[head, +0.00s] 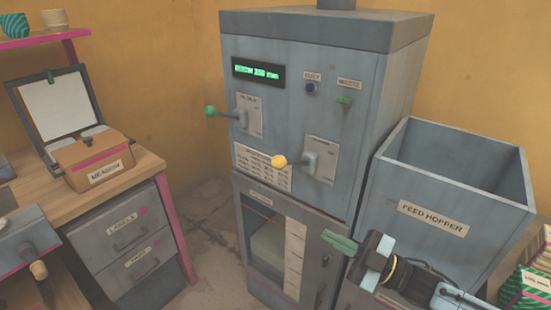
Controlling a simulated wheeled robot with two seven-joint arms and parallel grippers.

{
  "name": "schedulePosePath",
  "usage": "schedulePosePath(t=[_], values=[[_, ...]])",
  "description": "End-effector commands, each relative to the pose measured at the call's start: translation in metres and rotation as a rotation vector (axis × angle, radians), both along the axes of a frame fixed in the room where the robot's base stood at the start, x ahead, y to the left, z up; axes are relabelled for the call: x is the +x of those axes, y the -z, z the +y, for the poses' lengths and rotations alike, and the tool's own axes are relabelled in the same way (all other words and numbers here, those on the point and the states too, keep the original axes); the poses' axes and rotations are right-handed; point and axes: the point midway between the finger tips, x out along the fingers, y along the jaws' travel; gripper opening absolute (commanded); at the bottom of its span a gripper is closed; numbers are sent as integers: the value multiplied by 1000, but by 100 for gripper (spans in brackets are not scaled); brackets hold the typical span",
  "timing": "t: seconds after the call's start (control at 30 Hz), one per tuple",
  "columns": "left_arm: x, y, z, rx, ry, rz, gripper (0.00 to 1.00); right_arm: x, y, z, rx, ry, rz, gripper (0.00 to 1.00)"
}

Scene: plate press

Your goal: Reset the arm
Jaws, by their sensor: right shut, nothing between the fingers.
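My right gripper (376,262) is at the lower right, in front of the lower part of the grey-blue press (292,115). It is shut and empty. A green handle (342,243) shows just left of its fingers; I cannot tell whether they touch. The press front has a lever with a green knob (210,112) and a lever with a yellow knob (279,161). A small dark button (311,88) and a green switch (343,101) sit higher up, near a lit green display (257,72).
A grey feed hopper (432,217) stands close behind and right of my right gripper. A wooden-topped desk (148,163) with drawers stands at left, holding a brown box (92,157). Striped packets (528,285) are at the right edge. Floor is bare between desk and press.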

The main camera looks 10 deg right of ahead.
Motion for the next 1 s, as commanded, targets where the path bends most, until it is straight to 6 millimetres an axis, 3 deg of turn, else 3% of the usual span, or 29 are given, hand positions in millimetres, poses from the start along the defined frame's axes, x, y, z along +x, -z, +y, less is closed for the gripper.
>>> schedulePosePath(t=[0.07, 0.17, 0.27, 0.33, 0.47, 0.57, 0.7, 0.77, 0.9, 1.0], values=[[0, 0, -4, -5, -1, 0, 0, 3, 7, -3, -3, 19, 16, 0], [0, 0, -7, -9, 0, 0, 0, 13, 37, -14, -15, 95, 85, 0], [0, 0, -8, -10, 1, -1, 0, 23, 92, -36, -39, 227, 216, 0], [0, 0, -8, -10, 1, -1, 0, 23, 143, -53, -61, 334, 338, 0], [0, 0, -7, -9, 2, -1, 0, 2, 237, -81, -105, 511, 577, 0], [0, 0, -5, -7, 3, -1, 0, -33, 306, -94, -142, 622, 764, 0], [1, 0, -1, -1, 4, -2, 0, -101, 389, -99, -195, 744, 1027, 0], [1, 0, 1, 1, 5, -2, 0, -135, 420, -97, -219, 785, 1138, 0], [1, 0, 4, 5, 6, -2, 0, -225, 477, -81, -277, 857, 1398, 0], [1, 0, 5, 6, 5, -2, 0, -285, 502, -66, -318, 884, 1560, 0]])
